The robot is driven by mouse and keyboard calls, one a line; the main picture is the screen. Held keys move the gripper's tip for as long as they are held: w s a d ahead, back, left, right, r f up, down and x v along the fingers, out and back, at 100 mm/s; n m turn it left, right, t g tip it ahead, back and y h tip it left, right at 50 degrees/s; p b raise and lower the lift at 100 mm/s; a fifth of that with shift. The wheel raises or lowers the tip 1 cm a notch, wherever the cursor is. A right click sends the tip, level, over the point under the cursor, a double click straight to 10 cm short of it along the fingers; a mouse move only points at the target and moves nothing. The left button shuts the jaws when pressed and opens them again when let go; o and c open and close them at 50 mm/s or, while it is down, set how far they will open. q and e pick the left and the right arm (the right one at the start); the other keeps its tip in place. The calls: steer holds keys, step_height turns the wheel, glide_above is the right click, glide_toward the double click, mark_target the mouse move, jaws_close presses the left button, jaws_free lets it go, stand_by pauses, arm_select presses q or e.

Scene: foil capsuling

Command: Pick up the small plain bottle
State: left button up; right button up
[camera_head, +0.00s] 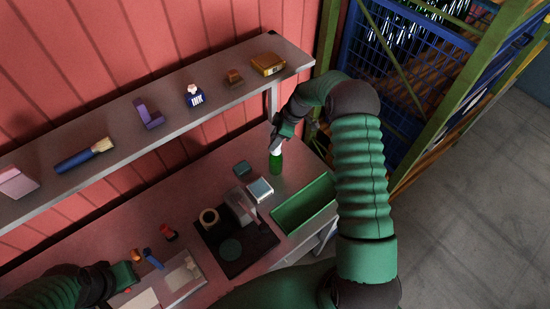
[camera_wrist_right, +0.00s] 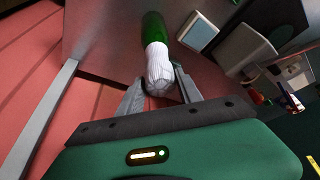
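A small green bottle (camera_head: 276,163) with a white top stands on the workbench (camera_head: 180,210) left of the green bin. My right gripper (camera_head: 279,144) reaches down to its top from behind. In the right wrist view the bottle's green body (camera_wrist_right: 154,30) and ribbed white top (camera_wrist_right: 158,65) lie between the two fingers of the right gripper (camera_wrist_right: 160,88). The fingers are spread to either side of the white top; a small gap seems to show on the right, and contact is unclear. My left gripper (camera_head: 125,275) is low at the left, its fingers not clear.
A green bin (camera_head: 305,205) stands right of the bottle. Small boxes (camera_head: 260,190) sit near the bottle. A shelf (camera_head: 120,140) with several items runs above the bench.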

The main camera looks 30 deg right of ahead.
steer(key=shift+s+r, duration=0.1)
steer(key=shift+s, duration=0.05)
steer(key=c, duration=0.7)
steer(key=shift+s+d, duration=0.1)
steer(key=shift+d, duration=0.15)
jaws_close()
steer(key=shift+d, duration=0.1)
steer(key=shift+a, duration=0.25)
steer(key=shift+d, duration=0.15)
